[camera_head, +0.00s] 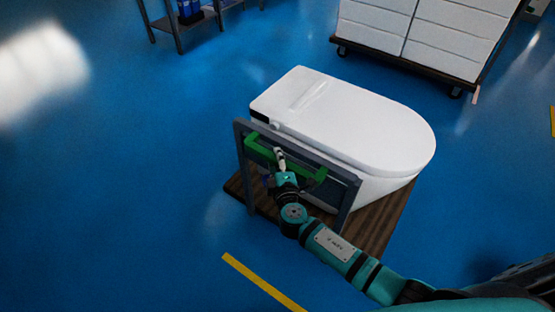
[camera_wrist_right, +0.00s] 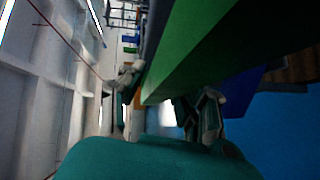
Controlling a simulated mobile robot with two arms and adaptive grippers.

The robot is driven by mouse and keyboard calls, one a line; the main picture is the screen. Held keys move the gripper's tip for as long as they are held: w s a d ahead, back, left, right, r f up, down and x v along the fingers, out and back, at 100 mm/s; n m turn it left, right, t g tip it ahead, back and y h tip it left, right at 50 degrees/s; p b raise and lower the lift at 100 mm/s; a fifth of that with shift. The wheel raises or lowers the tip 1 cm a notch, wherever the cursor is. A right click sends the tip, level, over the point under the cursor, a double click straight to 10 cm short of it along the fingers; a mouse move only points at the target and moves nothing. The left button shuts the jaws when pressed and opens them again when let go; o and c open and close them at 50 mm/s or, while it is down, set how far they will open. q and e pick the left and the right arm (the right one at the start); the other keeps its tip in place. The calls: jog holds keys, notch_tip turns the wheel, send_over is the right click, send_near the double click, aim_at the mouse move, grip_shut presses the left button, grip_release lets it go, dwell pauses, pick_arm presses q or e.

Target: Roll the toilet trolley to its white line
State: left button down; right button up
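The toilet trolley (camera_head: 388,228) has a dark wooden deck and a grey upright frame with a green handle bar (camera_head: 310,176). A white toilet (camera_head: 350,120) with its lid down sits on it. My right gripper (camera_head: 280,158) is at the left part of the green bar, one pale finger showing over it. In the right wrist view the green bar (camera_wrist_right: 200,45) runs between the two fingers (camera_wrist_right: 168,95); whether they press on it is unclear. My left gripper is out of view. No white floor line shows in the head view.
A yellow floor line (camera_head: 262,283) lies in front of the trolley. A dark cart with white stacked boxes (camera_head: 420,30) stands behind it on the right. A shelf with blue items (camera_head: 188,18) is at the back left. Blue floor to the left is clear.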

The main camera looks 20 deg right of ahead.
grip_shut()
